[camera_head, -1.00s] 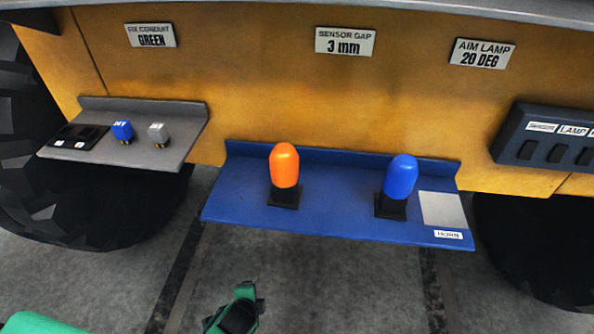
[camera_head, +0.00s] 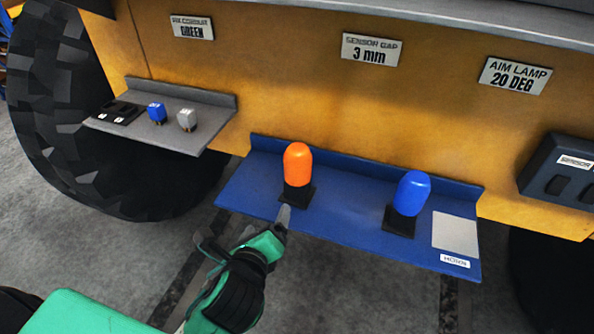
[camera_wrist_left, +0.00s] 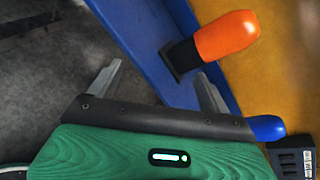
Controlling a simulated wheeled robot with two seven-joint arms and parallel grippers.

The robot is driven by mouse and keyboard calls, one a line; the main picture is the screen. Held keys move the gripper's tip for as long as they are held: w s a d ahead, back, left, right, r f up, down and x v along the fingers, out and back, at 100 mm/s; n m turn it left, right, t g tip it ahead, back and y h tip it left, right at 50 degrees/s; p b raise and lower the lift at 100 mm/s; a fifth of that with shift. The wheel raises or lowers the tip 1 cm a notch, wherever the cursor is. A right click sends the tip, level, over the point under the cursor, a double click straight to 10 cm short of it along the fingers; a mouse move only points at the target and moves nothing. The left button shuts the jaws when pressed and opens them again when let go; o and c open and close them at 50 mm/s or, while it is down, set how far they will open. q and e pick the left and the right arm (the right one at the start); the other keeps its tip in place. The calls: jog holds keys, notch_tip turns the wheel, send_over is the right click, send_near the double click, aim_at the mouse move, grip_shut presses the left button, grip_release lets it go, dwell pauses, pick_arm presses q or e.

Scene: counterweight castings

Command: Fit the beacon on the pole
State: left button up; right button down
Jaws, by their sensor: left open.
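An orange dome-topped beacon (camera_head: 297,165) stands upright on a black square base on the blue shelf (camera_head: 345,205). A similar blue one (camera_head: 411,194) stands on its own black base to the right. My left gripper (camera_head: 268,226) is just in front of the shelf's front edge, below and left of the orange beacon, apart from it. In the left wrist view its two fingers (camera_wrist_left: 160,75) are spread and empty, with the orange beacon (camera_wrist_left: 226,36) beyond the right finger. No pole can be made out. My right gripper is not in view.
A grey shelf (camera_head: 180,125) at left holds a black plate, a blue knob (camera_head: 156,112) and a grey knob (camera_head: 187,120). A dark switch box (camera_head: 560,172) is at right. A pale square plate (camera_head: 455,235) lies on the blue shelf. Large tyres flank the yellow body.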

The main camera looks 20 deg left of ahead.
aim_at(294, 166)
pick_arm(q)
jog(key=w+d+r+m+t, duration=0.2)
jog(key=d+r+m+t, duration=0.15)
jog(key=r+m, duration=0.5)
jog(key=shift+m+t+h, duration=0.25)
jog(key=shift+m+h, duration=0.1)
jog(key=shift+h, duration=0.05)
jog(key=w, duration=0.2)
jog(key=w+p, duration=0.1)
jog(key=w, duration=0.2)
jog(key=w+p, duration=0.1)
jog(key=w, duration=0.1)
jog(key=shift+w+a+f, duration=0.3)
jog(key=shift+a, duration=0.05)
jog(key=shift+w+r+p, duration=0.15)
jog(key=shift+w+p, duration=0.3)
jog(key=shift+p, duration=0.15)
jog(key=w+p, duration=0.1)
jog(key=w, duration=0.2)
jog(key=shift+w+a+p, duration=0.1)
jog(key=shift+w+p, duration=0.15)
jog(key=shift+p, duration=0.1)
jog(key=shift+w, duration=0.4)
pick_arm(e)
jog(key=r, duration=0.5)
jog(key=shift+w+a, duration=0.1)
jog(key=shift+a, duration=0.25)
